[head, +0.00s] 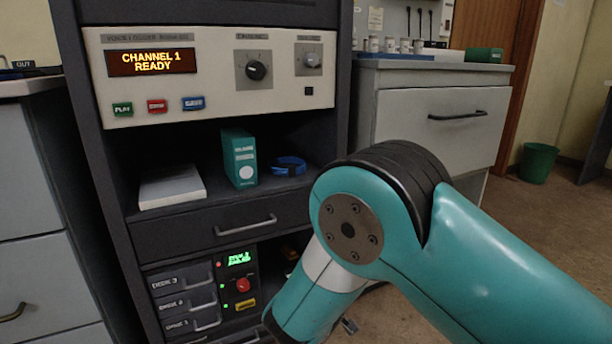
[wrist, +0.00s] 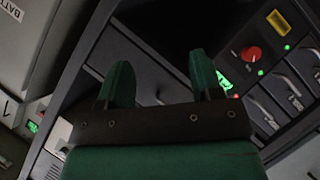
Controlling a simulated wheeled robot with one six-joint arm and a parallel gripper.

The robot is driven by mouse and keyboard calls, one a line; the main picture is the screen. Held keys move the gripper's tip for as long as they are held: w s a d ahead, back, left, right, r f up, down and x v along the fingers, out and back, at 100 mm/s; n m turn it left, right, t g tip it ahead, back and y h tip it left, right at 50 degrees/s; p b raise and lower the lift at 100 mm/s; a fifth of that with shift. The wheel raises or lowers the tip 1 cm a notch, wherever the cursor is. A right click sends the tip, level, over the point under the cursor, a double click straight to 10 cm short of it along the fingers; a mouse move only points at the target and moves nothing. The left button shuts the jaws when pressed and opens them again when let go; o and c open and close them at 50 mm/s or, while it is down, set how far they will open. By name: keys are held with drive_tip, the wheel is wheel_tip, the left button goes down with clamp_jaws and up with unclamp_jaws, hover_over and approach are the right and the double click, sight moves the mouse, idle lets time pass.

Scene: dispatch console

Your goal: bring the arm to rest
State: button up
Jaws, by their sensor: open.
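My gripper (wrist: 160,85) shows in the wrist view with its two green fingers apart and nothing between them. It is open, in front of the dark rack; the lower unit with a red knob (wrist: 251,54) and green lights lies beyond it at the right. In the head view my teal arm fills the lower right and bends down towards the rack's lower part. The gripper itself is hidden there behind the arm or below the picture edge. I cannot tell the exact gap between the fingers and the rack.
The console panel (head: 220,95) reads "CHANNEL 1 READY". A teal binder (head: 239,158), a blue coiled strap (head: 289,166) and a white block (head: 172,187) sit on the shelf above a drawer (head: 225,222). A grey cabinet (head: 440,115) stands right. Open floor (head: 530,225) lies beyond, with a green bin (head: 538,163).

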drive_tip(key=s+d+r+m+g+p, duration=0.1)
drive_tip(key=s+d+r+m+g, duration=0.25)
drive_tip(key=d+r, duration=0.2)
drive_tip(key=s+d+r+m+g+p, duration=0.1)
drive_tip(key=s+d+r+m+g, duration=0.2)
drive_tip(key=r, duration=0.4)
drive_tip(key=s+d+r+n+g+y+p, duration=0.15)
drive_tip(key=s+r, duration=0.25)
drive_tip(key=s, duration=0.5)
drive_tip(key=s+d+r+g+y, duration=0.1)
drive_tip(key=s+d+r+g, duration=0.2)
drive_tip(key=s, duration=0.5)
drive_tip(key=s+r+n+g+y+p, duration=0.1)
drive_tip(key=s+r+g+y, duration=0.1)
drive_tip(key=s+r, duration=0.5)
wheel_tip(320, 180, up, 36)
drive_tip(key=s+p, duration=0.2)
drive_tip(key=p, duration=3.5)
drive_tip(key=shift+p, duration=0.35)
